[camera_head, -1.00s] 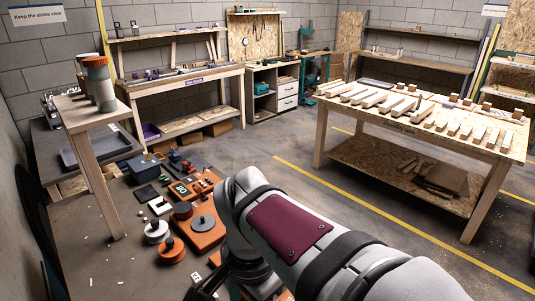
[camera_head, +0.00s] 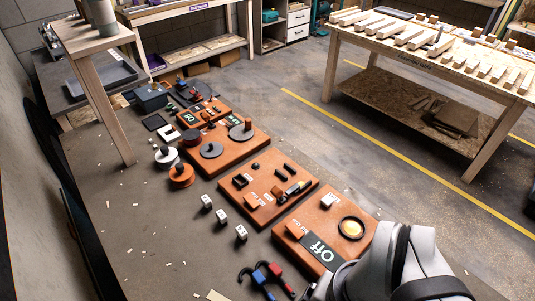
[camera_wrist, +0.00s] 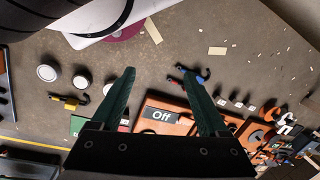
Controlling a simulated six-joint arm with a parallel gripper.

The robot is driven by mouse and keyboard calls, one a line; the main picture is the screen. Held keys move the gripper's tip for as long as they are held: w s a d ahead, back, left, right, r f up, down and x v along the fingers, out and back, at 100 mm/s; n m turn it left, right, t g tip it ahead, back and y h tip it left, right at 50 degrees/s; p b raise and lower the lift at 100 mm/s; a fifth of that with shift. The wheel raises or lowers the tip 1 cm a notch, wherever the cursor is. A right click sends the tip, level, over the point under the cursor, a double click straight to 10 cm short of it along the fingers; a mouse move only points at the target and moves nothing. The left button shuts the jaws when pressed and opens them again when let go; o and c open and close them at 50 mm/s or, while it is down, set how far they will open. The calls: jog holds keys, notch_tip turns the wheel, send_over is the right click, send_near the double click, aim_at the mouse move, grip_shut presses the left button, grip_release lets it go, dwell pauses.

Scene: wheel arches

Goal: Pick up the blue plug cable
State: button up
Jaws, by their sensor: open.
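The blue plug cable (camera_head: 258,277) lies on the dark bench top at the bottom of the head view, its black lead curling beside it. A red plug cable (camera_head: 276,270) lies right next to it. In the wrist view the blue plug (camera_wrist: 175,80) shows just beside the tip of the right-hand finger, partly behind it. My gripper (camera_wrist: 158,74) has its two green fingers spread wide with nothing between them. The gap between the fingers and the bench cannot be judged. The gripper itself is out of the head view; only my arm shows at lower right.
An orange board with an "Off" label (camera_head: 318,251) lies right of the cables. Another orange board (camera_head: 262,212) and several white blocks (camera_head: 222,217) lie behind them. A yellow item (camera_wrist: 70,101) lies left in the wrist view. The bench's left front is mostly clear, with small scraps.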

jog(key=m+t+h, duration=0.3)
jog(key=m+h, duration=0.1)
jog(key=h, duration=0.1)
send_over(259, 277)
jog(key=s+a, duration=0.4)
jog(key=a, duration=0.1)
notch_tip(259, 277, down, 5)
jog(key=shift+m, duration=0.3)
jog(key=x, duration=1.6)
grip_shut()
